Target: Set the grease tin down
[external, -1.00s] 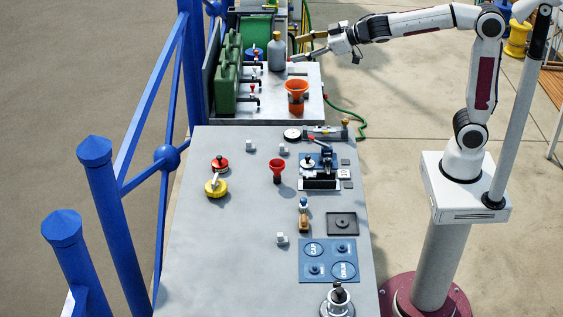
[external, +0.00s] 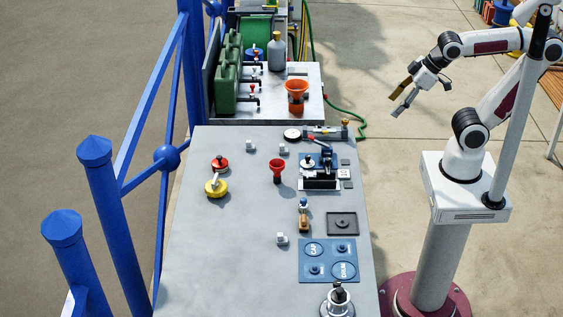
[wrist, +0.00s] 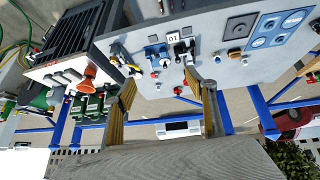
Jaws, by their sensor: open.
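My gripper (external: 393,105) is open and empty in the external view, in the air right of the benches and above the floor. Its two fingers are spread, and nothing is between them in the wrist view. I cannot pick out the grease tin for certain. A small flat olive-grey item (external: 297,73) lies on the back bench behind the orange funnel; it is too small to identify. A blue mat (external: 306,272) with white outlined, lettered circles lies on the front bench. A yellow round-topped item (external: 215,187) and a red one (external: 219,163) stand at the left.
The orange funnel (external: 297,88), a grey bottle (external: 275,52) and green canisters (external: 226,95) stand on the back bench. A red funnel (external: 277,170) and a black-and-silver device (external: 320,172) stand on the front bench. Its left front (external: 215,260) is clear.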

